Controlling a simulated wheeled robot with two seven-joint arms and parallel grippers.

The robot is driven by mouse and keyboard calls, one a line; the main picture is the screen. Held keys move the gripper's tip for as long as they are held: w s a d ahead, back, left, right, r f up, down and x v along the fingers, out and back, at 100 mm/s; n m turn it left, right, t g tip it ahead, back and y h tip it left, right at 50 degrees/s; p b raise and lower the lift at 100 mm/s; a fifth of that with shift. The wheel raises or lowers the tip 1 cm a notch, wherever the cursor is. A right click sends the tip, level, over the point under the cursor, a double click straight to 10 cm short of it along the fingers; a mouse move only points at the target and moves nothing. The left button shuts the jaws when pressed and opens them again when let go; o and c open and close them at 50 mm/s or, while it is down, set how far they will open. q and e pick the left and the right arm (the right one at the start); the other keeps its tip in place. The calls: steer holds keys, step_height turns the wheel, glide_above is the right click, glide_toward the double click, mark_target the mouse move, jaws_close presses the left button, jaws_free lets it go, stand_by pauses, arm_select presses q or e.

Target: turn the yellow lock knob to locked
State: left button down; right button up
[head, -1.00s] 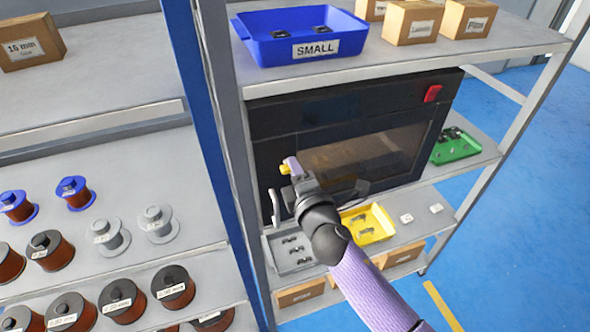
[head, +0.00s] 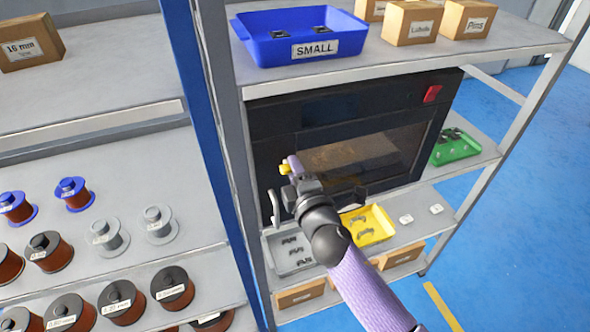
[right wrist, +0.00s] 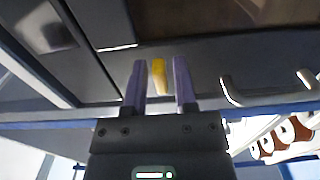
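The yellow lock knob (head: 285,169) is on the left part of the front of a black machine with a dark window (head: 365,155), on a middle shelf. My right gripper (head: 291,165) is at the knob. In the right wrist view the knob (right wrist: 159,76) stands between the two purple fingers of my right gripper (right wrist: 158,72), slightly slanted, with a narrow gap visible on each side. The gripper is open around it. In the head view the fingers partly hide the knob. I see no lock marking. My left gripper is not in view.
A metal handle (head: 274,208) is just left of my gripper. A red switch (head: 432,94) is at the machine's upper right. Below are a grey tray (head: 270,262) and a yellow tray (head: 388,226). A blue bin (head: 262,52) stands above. Wire spools (head: 120,300) fill the left shelves.

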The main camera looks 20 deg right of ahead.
steer(key=shift+o, duration=0.8)
steer(key=s, duration=1)
steer(key=shift+d, duration=0.15)
